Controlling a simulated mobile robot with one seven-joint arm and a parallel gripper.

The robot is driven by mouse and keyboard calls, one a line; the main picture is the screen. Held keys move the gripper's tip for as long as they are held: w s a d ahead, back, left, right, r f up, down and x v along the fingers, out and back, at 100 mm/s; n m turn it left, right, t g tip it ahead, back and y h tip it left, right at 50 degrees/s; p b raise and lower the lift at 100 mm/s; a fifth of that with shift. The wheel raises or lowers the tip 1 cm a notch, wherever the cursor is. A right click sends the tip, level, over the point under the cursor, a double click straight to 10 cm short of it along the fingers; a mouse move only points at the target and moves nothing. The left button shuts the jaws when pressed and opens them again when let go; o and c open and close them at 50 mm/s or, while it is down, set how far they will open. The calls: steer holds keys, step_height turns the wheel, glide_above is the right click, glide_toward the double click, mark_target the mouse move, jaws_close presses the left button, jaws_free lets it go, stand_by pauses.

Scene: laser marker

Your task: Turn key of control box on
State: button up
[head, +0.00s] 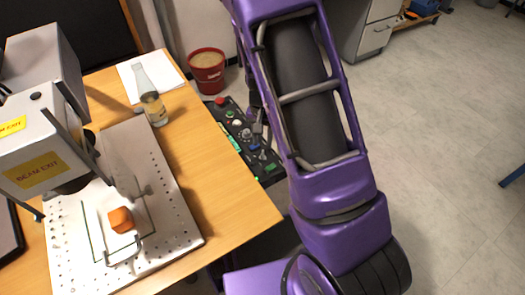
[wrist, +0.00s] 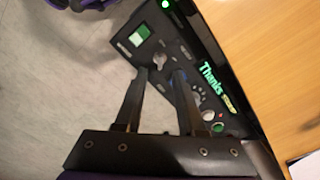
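The control box (head: 233,128) is a long black panel with several knobs, buttons and green labels, beside the table's right edge in the head view. The wrist view shows its black face (wrist: 185,28) up close. My gripper (wrist: 162,73) is over this face, its two dark fingers apart. A small grey key-like part (wrist: 159,57) shows between and just beyond the fingertips. I cannot tell whether the fingers touch it or how it is turned. In the head view, my gripper (head: 262,122) is small and partly hidden by my purple arm.
The wooden table (head: 235,205) lies left of the box, carrying the laser marker (head: 40,150), a perforated plate (head: 175,205), an orange block (head: 121,219) and a glass (head: 154,108). A red bucket (head: 207,75) stands behind the box.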

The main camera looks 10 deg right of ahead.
mark_target(263, 155)
step_height(263, 155, down, 5)
steer(key=shift+f+b, duration=0.1)
steer(key=shift+b, duration=0.3)
jaws_close()
